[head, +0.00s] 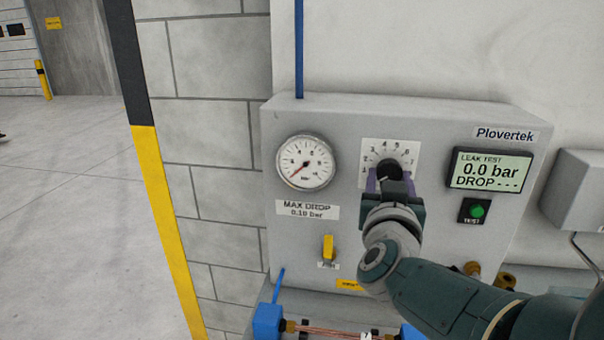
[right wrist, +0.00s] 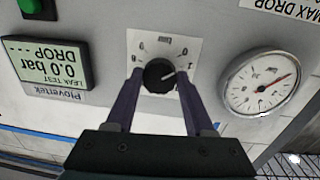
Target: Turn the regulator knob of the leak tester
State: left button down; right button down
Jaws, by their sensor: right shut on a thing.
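The leak tester (head: 400,225) is a light grey wall box with a dial scale plate around its black regulator knob (head: 388,169). My right gripper (head: 389,183) reaches it from below, its purple fingers on either side of the knob. In the right wrist view, which is upside down, the gripper (right wrist: 160,82) is shut on the knob (right wrist: 157,72), whose white mark points toward the gauge side, near a "1". The round gauge (head: 306,162) has its red needle at the lower left. The display (head: 490,169) reads 0.0 bar. My left gripper is out of view.
A green test button (head: 477,211) sits under the display, and a yellow lever (head: 328,247) below the gauge. Below the box are blue blocks (head: 268,321) and a copper tube (head: 330,331). A grey box (head: 580,195) is at the right.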

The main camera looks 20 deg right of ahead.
jog(key=shift+n, duration=0.7)
jog(key=shift+c, duration=1.4)
grip_release()
jog(key=p+v, duration=0.1)
jog(key=v, duration=0.1)
jog(key=p+v, duration=0.2)
jog(key=shift+r, duration=0.2)
jog(key=p, duration=0.2)
send_near(389, 174)
jog(key=shift+s+a+f, duration=0.3)
jog(key=shift+s+a, duration=0.05)
jog(key=shift+s, duration=0.25)
